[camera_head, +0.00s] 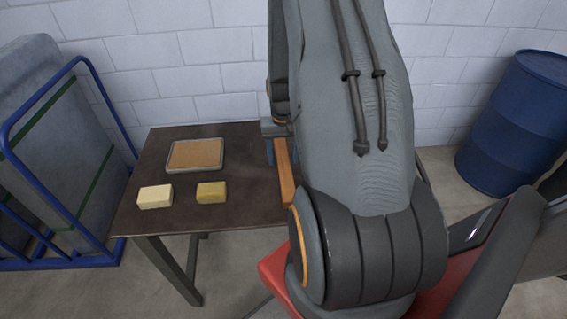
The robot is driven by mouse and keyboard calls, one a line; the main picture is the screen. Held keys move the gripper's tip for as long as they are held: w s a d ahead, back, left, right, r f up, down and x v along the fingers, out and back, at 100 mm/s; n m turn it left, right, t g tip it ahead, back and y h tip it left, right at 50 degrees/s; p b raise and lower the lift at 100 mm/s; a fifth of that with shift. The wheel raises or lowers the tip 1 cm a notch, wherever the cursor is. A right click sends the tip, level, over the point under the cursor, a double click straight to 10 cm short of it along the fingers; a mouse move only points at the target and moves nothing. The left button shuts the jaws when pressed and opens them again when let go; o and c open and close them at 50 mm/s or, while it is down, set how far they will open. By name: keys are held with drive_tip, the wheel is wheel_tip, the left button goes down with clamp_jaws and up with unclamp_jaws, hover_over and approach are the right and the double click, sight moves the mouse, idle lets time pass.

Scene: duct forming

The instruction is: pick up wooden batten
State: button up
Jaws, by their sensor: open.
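The wooden batten (285,172) is a long, narrow orange-brown piece at the right side of the dark table, beside my arm. Its near end reaches toward the table's front edge, and my arm covers part of its right side. My gripper (271,140) seems to be the small blue-grey part below my dark wrist, at the batten's far end. It is open and mostly hidden by my arm. I cannot tell whether its fingers are around the batten or touching it.
The dark table (150,205) bears a shallow tray (195,154) with a tan surface, a cream block (155,197) and a yellow block (211,193). A blue-railed rack (75,262) with grey panels stands left. A blue drum (515,125) stands right, by the white block wall.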

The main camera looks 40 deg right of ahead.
drive_tip(key=c, duration=1.3)
